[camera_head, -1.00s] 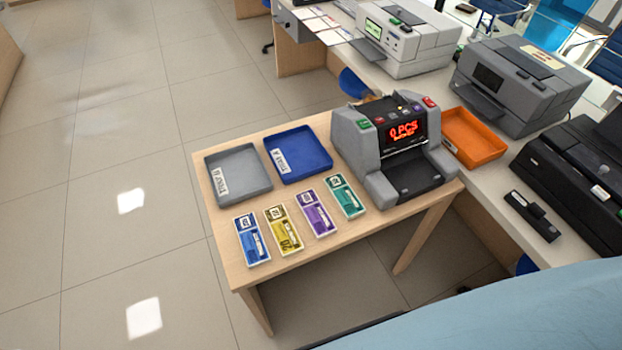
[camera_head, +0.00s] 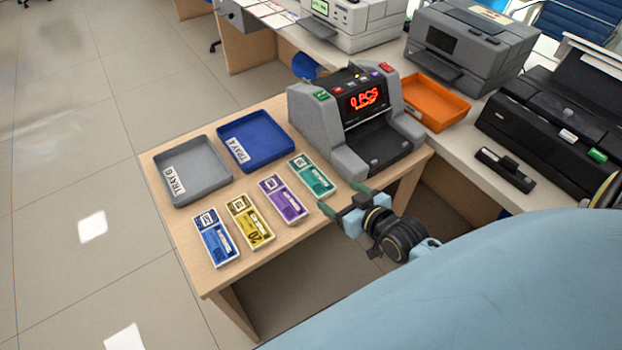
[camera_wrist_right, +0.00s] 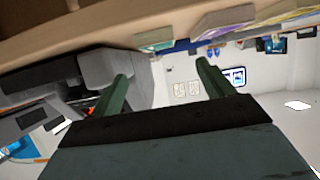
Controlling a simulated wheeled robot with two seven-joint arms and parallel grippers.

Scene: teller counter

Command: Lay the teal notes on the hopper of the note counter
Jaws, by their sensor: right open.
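The teal notes (camera_head: 312,176) lie flat on the wooden table, rightmost in the row of note bundles and just left of the note counter (camera_head: 318,122). The counter is grey with a lit red display; its hopper on top is small in view. My right gripper (camera_head: 343,198) is open and empty near the table's front edge, in front of the teal notes and apart from them. In the right wrist view its green fingers (camera_wrist_right: 162,85) are spread, with the teal notes (camera_wrist_right: 162,40) and the grey counter (camera_wrist_right: 112,70) beyond. My left gripper is out of view.
Purple (camera_head: 284,199), yellow (camera_head: 249,222) and blue (camera_head: 215,238) notes lie left of the teal ones. Grey (camera_head: 205,191) and blue (camera_head: 277,157) trays stand behind them. An orange tray (camera_head: 455,119) and printers (camera_head: 470,55) occupy the white counter at right.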

